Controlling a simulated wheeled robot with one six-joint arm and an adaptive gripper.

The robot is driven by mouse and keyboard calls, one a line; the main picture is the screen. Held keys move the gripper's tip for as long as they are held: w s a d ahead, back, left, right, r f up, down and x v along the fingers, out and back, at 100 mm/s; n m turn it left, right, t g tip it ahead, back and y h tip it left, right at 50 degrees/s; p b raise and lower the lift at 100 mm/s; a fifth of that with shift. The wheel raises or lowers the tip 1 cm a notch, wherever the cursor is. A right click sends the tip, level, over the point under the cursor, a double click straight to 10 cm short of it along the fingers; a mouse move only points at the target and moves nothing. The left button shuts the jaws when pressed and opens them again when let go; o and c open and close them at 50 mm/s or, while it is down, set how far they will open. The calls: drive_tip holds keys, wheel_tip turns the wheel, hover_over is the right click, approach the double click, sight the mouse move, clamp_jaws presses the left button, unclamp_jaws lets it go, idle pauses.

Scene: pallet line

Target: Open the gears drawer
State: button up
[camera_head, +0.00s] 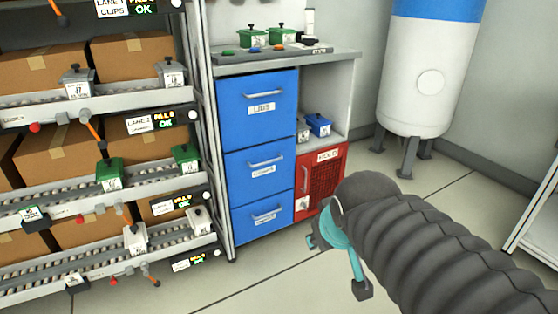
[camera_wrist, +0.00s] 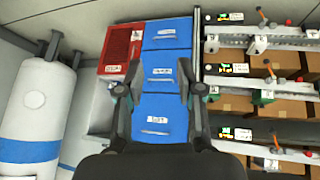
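A blue cabinet holds three stacked drawers, all shut, each with a bar handle and a white label. The top drawer (camera_head: 258,118) reads LIDS; the labels of the middle drawer (camera_head: 257,178) and bottom drawer (camera_head: 260,226) are too blurred to read surely, so I cannot tell which is gears. My gripper (camera_head: 337,264) is in front and to the right of the cabinet, apart from it. In the upside-down wrist view, my gripper (camera_wrist: 159,91) is open and empty, its fingers framing the drawer fronts, with the middle drawer (camera_wrist: 168,60) between and beyond them.
A red mesh-front cabinet (camera_head: 326,176) stands right of the drawers, under an open shelf with a small blue box (camera_head: 319,124). A shelving rack (camera_head: 217,160) stands close on the left. A white tank (camera_head: 425,75) stands at right. Floor before the drawers is clear.

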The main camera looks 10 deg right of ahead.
sight(268, 162)
drive_tip(key=w+d+f+n+t+b, duration=0.1)
drive_tip(key=w+d+n+t, duration=0.15)
drive_tip(key=w, duration=0.75)
drive_tip(key=w+d+f+n+t, duration=0.1)
drive_tip(key=w+n, duration=0.3)
drive_tip(key=w, duration=0.7)
drive_tip(key=w+d+n+t+b, duration=0.1)
drive_tip(key=w+d+n+t, duration=0.15)
drive_tip(key=w, duration=0.75)
drive_tip(key=w+a+f+n+t+y+b, duration=0.25)
drive_tip(key=w+f+n+y, duration=0.25)
drive_tip(key=w+f+n, duration=0.85)
drive_tip(key=w+a+f, duration=0.1)
drive_tip(key=w, duration=0.4)
drive_tip(key=w+a+f+m+p, duration=0.1)
drive_tip(key=w+a+f, duration=0.1)
drive_tip(key=w, duration=0.3)
drive_tip(key=w+a+f+m+p, duration=0.1)
drive_tip(key=w, duration=0.4)
drive_tip(key=shift+a+f+g, duration=0.15)
drive_tip(key=shift+a+g, duration=0.1)
drive_tip(key=shift+a, duration=0.1)
clamp_jaws()
